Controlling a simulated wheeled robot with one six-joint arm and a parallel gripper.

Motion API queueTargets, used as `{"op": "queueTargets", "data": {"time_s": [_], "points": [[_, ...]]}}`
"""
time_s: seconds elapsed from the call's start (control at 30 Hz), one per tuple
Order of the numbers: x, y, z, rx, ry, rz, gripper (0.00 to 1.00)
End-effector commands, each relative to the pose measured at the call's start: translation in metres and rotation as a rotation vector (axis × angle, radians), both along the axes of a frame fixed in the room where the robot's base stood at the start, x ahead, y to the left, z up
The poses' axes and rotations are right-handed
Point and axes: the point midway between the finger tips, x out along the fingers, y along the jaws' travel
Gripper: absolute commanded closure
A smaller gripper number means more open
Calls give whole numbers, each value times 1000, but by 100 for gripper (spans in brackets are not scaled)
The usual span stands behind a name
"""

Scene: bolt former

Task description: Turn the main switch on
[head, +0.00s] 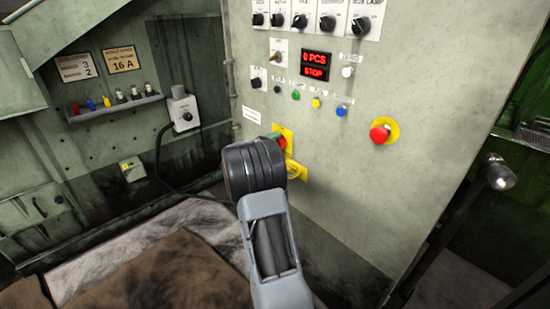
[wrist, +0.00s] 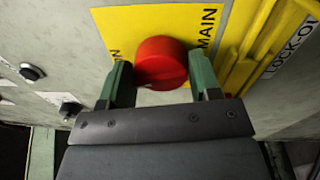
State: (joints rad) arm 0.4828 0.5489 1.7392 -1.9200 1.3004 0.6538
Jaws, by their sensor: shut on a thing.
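The main switch is a red round knob (wrist: 161,63) on a yellow plate (wrist: 125,25) lettered MAIN, seen in the wrist view. My gripper (wrist: 160,85) has its two green fingers on either side of the knob and is shut on it. In the head view my gripper (head: 276,146) reaches the cabinet front at the yellow plate (head: 288,132). A bit of the red knob (head: 282,142) shows there. My wrist hides part of the plate, and the knob's pointer position cannot be made out.
A yellow lock-out piece (wrist: 262,45) sits right beside the plate. A red emergency button (head: 380,134) is farther right on the cabinet. A grey box with a cable (head: 184,112) is at left.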

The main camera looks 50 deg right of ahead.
Motion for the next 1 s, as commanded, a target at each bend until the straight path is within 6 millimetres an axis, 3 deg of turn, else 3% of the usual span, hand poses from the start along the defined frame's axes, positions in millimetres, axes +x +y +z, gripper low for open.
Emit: {"op": "queueTargets", "data": {"time_s": [0.03, 0.4, 1.0], "points": [[-2, 0, -12, 1, -35, -5, 66], [-1, -1, -9, -11, -233, -5, 66], [0, 0, -5, -13, -296, -5, 66]]}}
